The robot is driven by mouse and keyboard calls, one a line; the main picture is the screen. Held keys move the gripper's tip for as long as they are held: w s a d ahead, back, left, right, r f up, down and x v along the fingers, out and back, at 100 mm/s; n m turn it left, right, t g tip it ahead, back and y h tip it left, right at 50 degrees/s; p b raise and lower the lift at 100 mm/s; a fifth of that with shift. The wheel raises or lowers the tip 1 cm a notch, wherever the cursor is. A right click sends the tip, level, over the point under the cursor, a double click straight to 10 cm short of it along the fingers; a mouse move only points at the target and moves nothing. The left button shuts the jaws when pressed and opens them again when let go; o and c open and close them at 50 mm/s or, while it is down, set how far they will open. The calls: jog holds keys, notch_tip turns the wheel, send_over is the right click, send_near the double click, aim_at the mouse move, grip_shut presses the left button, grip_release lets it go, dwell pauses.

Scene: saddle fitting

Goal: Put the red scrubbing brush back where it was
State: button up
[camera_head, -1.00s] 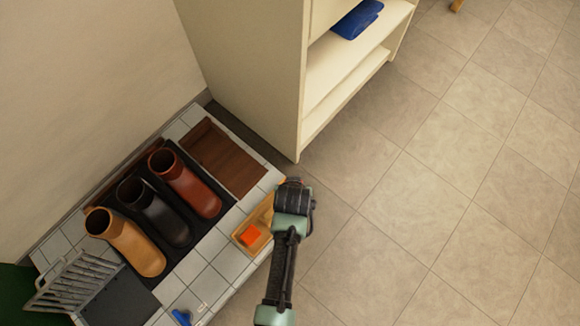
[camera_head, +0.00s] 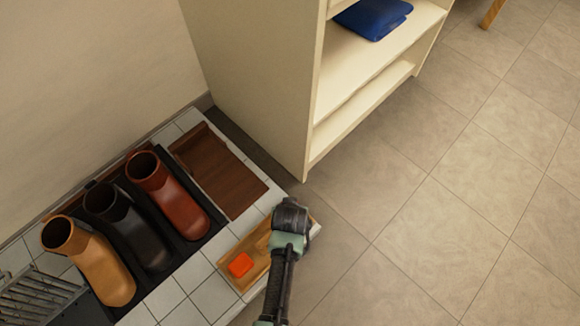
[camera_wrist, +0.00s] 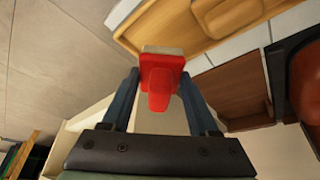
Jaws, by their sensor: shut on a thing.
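The red scrubbing brush (camera_wrist: 160,75) is between the two fingers of my gripper (camera_wrist: 160,90) in the wrist view, with a pale strip along its far end. My gripper is shut on it. In the head view my gripper (camera_head: 290,218) is over the right end of a light wooden tray (camera_head: 226,270), and the brush is hidden there. The tray rim also shows at the top of the wrist view (camera_wrist: 195,45), beyond the brush. Whether the brush touches the tray I cannot tell.
An orange-red block (camera_head: 240,265) lies in the tray's near end. A tan block (camera_wrist: 228,14) shows in the tray in the wrist view. Three boots (camera_head: 122,218) stand left, by a dark brown tray (camera_head: 220,172). A cream shelf unit (camera_head: 255,85) stands behind. Floor at right is clear.

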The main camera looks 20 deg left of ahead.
jog(key=shift+f+b, duration=1.65)
jog(key=shift+f, duration=0.95)
jog(key=shift+f, duration=0.2)
jog(key=o, duration=1)
jog(key=shift+o, duration=0.2)
jog(key=shift+r, duration=0.1)
jog(key=p+v, duration=0.9)
jog(key=v, duration=0.3)
